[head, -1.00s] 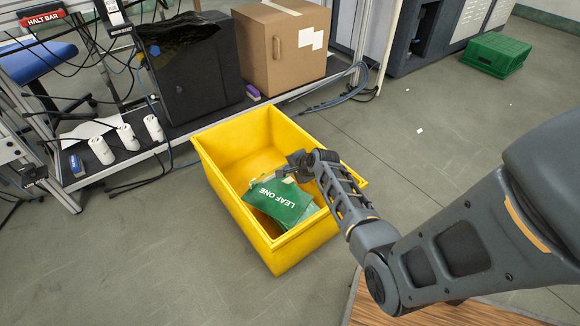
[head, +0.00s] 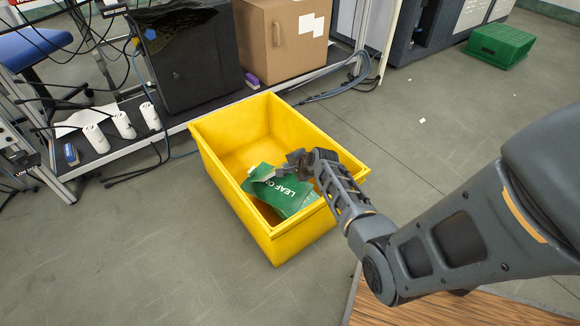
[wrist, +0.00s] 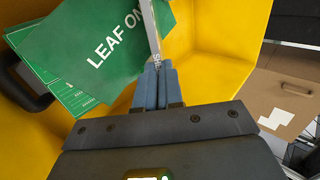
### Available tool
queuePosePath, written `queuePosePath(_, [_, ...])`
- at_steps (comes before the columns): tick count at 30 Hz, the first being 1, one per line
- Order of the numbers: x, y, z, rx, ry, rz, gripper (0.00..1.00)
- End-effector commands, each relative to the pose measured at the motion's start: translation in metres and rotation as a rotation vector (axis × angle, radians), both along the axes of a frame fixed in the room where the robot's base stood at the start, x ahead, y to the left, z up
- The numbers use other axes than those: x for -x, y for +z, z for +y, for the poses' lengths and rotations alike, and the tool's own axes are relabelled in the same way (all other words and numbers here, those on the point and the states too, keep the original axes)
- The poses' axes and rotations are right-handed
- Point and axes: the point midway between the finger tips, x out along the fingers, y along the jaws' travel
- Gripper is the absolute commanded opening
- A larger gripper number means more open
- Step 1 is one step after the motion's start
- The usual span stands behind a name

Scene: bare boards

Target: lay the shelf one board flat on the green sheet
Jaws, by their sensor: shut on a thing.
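My gripper (wrist: 157,82) is shut on a thin board (wrist: 151,30), seen nearly edge-on in the wrist view as a pale strip. The lettering on its edge is too small to read in full, so I cannot tell which board it is. In the head view my gripper (head: 296,163) is low inside the yellow bin (head: 222,168). A green board (head: 290,192) marked LEAF, its last letters covered, lies tilted in the bin beside the held board; it also shows in the wrist view (wrist: 110,35). Other green boards (wrist: 58,85) lie under it. I see no separate green sheet.
The bin's walls surround my gripper. A wooden surface (head: 420,308) shows at the bottom right. A low rack with white cylinders (head: 124,125), a black case (head: 195,60) and a cardboard box (head: 282,42) stands behind the bin. A green crate (head: 497,46) is far right.

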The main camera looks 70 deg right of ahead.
Motion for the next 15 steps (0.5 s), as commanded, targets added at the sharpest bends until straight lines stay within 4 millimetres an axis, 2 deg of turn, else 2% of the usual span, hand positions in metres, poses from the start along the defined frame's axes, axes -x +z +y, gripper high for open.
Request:
queuePosePath(1, [-0.0002,0.0005,-0.0004,0.001,0.0,-0.001,0.1])
queuePosePath(9, [0.0,0.0003,-0.0002,0.0,0.0,0.0,0.35])
queuePosePath(15, [0.0004,-0.0004,0.0001,-0.001,0.0,0.001,0.36])
